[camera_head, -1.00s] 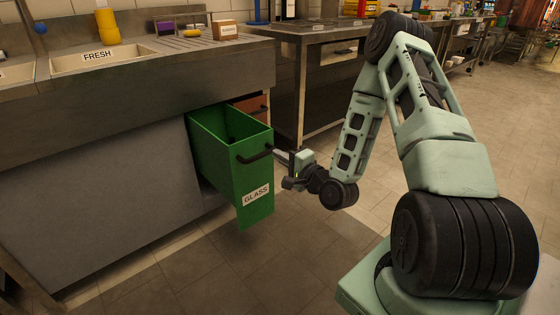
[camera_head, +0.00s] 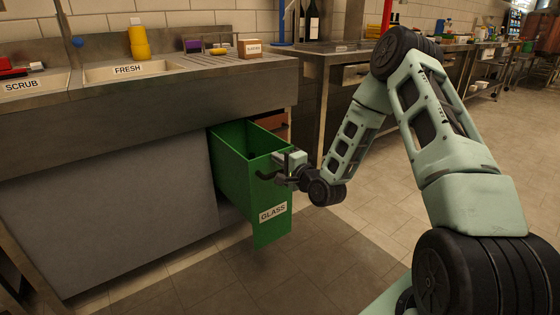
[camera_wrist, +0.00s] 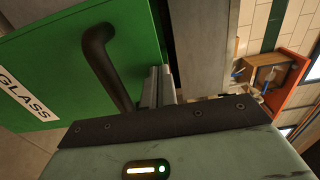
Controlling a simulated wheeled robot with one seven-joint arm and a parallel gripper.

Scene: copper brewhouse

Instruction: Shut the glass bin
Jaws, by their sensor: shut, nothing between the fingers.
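The green glass bin (camera_head: 228,172) is pulled out from under the steel sink counter, with its open top showing and its front labelled GLASS. A dark bar handle (camera_head: 268,175) crosses the upper part of its front. My gripper (camera_head: 279,170) is shut and empty at the right end of the handle, close to the bin's front. In the wrist view, the shut fingers (camera_wrist: 158,85) lie beside the dark handle (camera_wrist: 105,65), near the edge of the green front (camera_wrist: 55,50). I cannot tell whether they touch it.
An orange-brown drawer or bin (camera_head: 273,122) shows behind the green bin, under the counter (camera_head: 120,120). A steel table (camera_head: 330,60) stands to the right. The tiled floor (camera_head: 330,265) in front is clear. A yellow bottle (camera_head: 138,42) stands by the sink.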

